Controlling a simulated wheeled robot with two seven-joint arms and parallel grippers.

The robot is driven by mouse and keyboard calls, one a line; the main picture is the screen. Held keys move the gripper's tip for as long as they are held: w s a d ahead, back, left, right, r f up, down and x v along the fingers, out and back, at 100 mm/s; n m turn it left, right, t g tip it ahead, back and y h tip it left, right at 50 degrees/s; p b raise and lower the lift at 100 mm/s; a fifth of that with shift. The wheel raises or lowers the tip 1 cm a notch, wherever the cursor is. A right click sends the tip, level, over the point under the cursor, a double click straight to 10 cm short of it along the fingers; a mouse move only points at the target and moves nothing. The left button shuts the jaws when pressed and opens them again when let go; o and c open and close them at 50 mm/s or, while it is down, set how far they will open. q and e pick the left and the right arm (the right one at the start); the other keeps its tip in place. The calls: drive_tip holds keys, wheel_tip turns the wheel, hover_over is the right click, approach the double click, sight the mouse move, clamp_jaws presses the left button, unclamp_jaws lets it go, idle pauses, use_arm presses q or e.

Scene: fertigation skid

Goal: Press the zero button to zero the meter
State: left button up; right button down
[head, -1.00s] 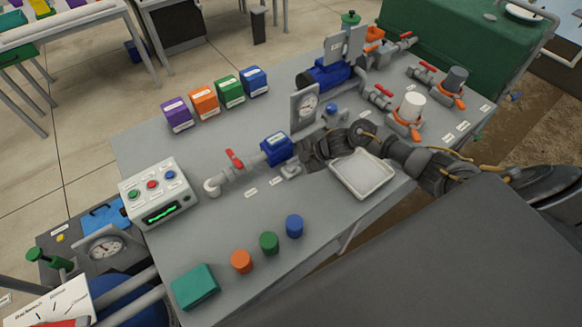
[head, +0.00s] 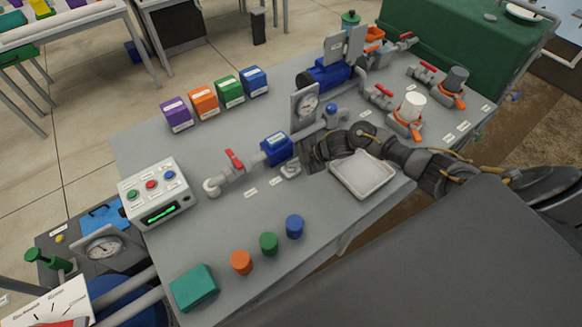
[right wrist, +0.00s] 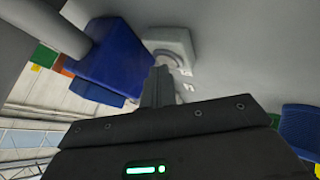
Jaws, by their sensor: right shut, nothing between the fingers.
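The blue meter (head: 276,149) sits on the grey pipe line at mid-table and shows as a large blue block (right wrist: 118,55) in the right wrist view. A small grey button housing (head: 290,171) stands on the table just in front of it. In the right wrist view the housing (right wrist: 172,40) has a pale round button, partly hidden behind my fingertips. My right gripper (head: 306,154) is shut and empty, low beside the meter and the housing. Its fingers (right wrist: 159,72) point at the button; I cannot tell whether they touch it. My left gripper is out of view.
A white tray (head: 390,180) lies close under my right wrist. A control box (head: 157,192) with coloured buttons is at the left.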

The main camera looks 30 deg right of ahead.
drive_tip(key=shift+r+p, duration=0.75)
drive_tip(key=shift+r, duration=0.05)
wheel_tip(320, 180, up, 5)
drive_tip(key=p, duration=0.4)
idle(0.4)
idle(0.4)
